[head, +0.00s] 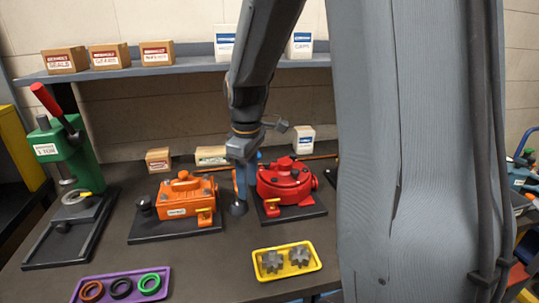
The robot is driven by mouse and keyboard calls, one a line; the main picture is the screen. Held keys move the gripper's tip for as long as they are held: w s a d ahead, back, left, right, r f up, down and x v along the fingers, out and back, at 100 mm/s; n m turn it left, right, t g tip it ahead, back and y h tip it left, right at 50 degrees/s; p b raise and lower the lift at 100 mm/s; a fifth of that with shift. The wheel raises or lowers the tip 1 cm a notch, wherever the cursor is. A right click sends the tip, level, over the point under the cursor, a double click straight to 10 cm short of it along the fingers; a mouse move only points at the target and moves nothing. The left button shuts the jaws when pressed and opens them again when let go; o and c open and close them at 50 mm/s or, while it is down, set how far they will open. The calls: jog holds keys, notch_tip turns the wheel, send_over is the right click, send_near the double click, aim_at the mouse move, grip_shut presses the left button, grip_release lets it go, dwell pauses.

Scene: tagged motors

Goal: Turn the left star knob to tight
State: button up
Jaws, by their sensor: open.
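An orange motor (186,197) and a red motor (286,181) sit on black baseplates on the bench, each with a yellow tag. A dark knob (145,204) stands at the left side of the orange motor; its star shape and tightness are too small to tell. My gripper (240,196) is open and points down between the two motors, just left of the red one. A dark round piece (238,208) shows at its fingertips; I cannot tell whether it is a knob or part of the gripper. The gripper is apart from the knob by the orange motor.
A green press (66,152) with a red lever stands at the left. A purple tray (122,288) of rings and a yellow tray (262,274) with grey toothed parts lie in front. Small boxes stand behind the motors. A shelf (190,66) holds more boxes. My arm hides the right part.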

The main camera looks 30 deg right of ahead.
aim_at(266, 162)
jog(key=w+d+r+n, duration=0.2)
jog(key=w+d+n, duration=0.1)
jog(key=w+d+r+n, duration=0.2)
jog(key=w+d+n, duration=0.1)
jog(key=d, duration=0.1)
jog(key=w+d+r+n, duration=0.3)
jog(key=w+d, duration=0.1)
jog(key=shift+r+n+g+p, duration=0.1)
jog(key=shift+n+g+p, duration=0.2)
jog(key=shift+g+p, duration=0.1)
jog(key=shift+w+d, duration=0.15)
jog(key=shift+n, duration=0.3)
notch_tip(266, 162, down, 8)
jog(key=shift+r+p, duration=0.25)
jog(key=shift+p, duration=1)
grip_shut()
